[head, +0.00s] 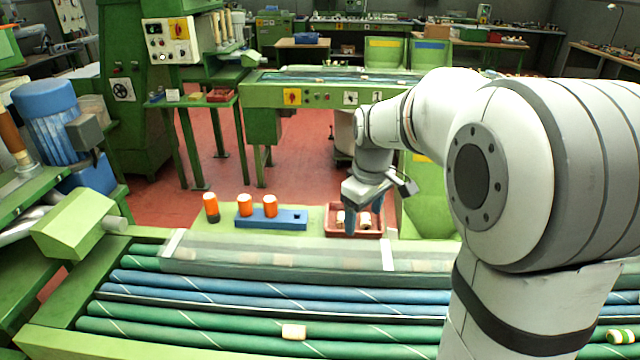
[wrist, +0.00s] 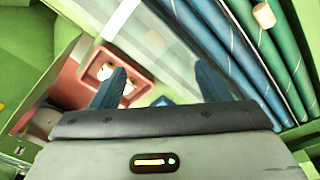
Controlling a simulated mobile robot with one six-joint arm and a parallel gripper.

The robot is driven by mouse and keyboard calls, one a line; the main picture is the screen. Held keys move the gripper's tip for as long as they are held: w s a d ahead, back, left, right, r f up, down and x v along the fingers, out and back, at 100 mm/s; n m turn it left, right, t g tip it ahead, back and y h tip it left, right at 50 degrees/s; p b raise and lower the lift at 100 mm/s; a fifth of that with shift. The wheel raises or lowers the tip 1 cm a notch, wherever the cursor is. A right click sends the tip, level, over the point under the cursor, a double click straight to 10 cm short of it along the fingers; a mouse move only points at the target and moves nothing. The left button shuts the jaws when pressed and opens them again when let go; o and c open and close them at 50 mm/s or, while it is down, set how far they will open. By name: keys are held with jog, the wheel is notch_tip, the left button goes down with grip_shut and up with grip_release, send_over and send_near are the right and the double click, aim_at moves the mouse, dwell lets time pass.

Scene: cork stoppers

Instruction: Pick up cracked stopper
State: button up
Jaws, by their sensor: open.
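A pale cork stopper (head: 294,331) lies on the green rollers at the front; it also shows at the top right of the wrist view (wrist: 263,15). Another stopper with green bands (head: 620,336) lies on the rollers at the far right. Pale stoppers (head: 365,223) lie in a small red tray (head: 371,235); the wrist view also shows them (wrist: 104,72). I cannot tell which stopper is cracked.
A clear guard (head: 280,255) runs along the back of the blue and green rollers (head: 200,325). A green machine (head: 72,225) borders the left.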

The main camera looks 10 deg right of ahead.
jog(key=w+f+n+p, duration=0.2)
jog(key=w+f+n, duration=0.15)
jog(key=w, duration=0.85)
jog(key=n+g+p, duration=0.1)
jog(key=n+p, duration=0.1)
jog(key=n, duration=0.3)
send_near(341, 216)
jog(key=shift+s+d+f+m, duration=0.15)
jog(key=shift+d+m, duration=0.1)
jog(key=shift+d, duration=0.2)
jog(key=shift+w+f, duration=0.3)
jog(key=f, duration=0.2)
jog(key=f+p, duration=0.1)
jog(key=f, duration=0.2)
jog(key=f+p, duration=0.1)
jog(key=f, duration=0.2)
jog(key=shift+a, duration=0.4)
jog(key=c, duration=1.1)
